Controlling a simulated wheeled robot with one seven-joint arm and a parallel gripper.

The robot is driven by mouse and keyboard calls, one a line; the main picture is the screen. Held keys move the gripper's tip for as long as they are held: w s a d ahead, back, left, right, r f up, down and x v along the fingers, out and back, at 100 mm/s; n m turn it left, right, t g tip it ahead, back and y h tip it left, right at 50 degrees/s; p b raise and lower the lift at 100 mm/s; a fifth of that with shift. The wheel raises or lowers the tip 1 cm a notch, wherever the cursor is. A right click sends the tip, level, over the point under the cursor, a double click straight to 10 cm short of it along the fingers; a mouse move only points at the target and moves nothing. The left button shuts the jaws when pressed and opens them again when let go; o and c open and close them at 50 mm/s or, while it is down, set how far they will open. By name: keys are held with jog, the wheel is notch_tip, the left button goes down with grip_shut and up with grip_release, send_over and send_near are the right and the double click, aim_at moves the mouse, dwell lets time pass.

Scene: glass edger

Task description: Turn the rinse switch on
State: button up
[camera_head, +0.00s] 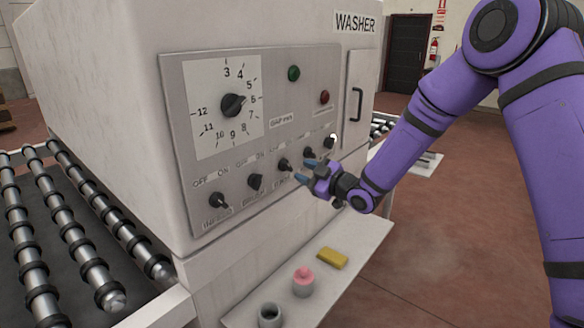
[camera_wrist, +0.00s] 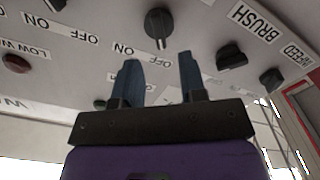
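The switch panel (camera_head: 190,120) on the washer carries a lower row of black knobs with OFF and ON marks. The third knob from the left (camera_head: 284,164) sits right of the BRUSH knob (camera_head: 255,182); its own label is mostly hidden by my gripper, so I cannot read it as rinse. In the wrist view this knob (camera_wrist: 160,22) stands just beyond and between the fingertips, its white pointer line toward me. My gripper (camera_head: 305,171) is open and empty in front of the panel, fingers spread in the wrist view (camera_wrist: 157,72), apart from the knob.
The INFEED knob (camera_head: 219,200) is at far left, and two more knobs (camera_head: 309,153) are at right. A large dial (camera_head: 233,105), a green button (camera_head: 293,73) and a red button (camera_head: 324,97) sit above. A ledge (camera_head: 345,255) below holds a yellow block (camera_head: 332,258) and cups.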

aim_at(289, 166)
jog(key=shift+x, duration=2.6)
jog(key=shift+c, duration=0.4)
grip_shut()
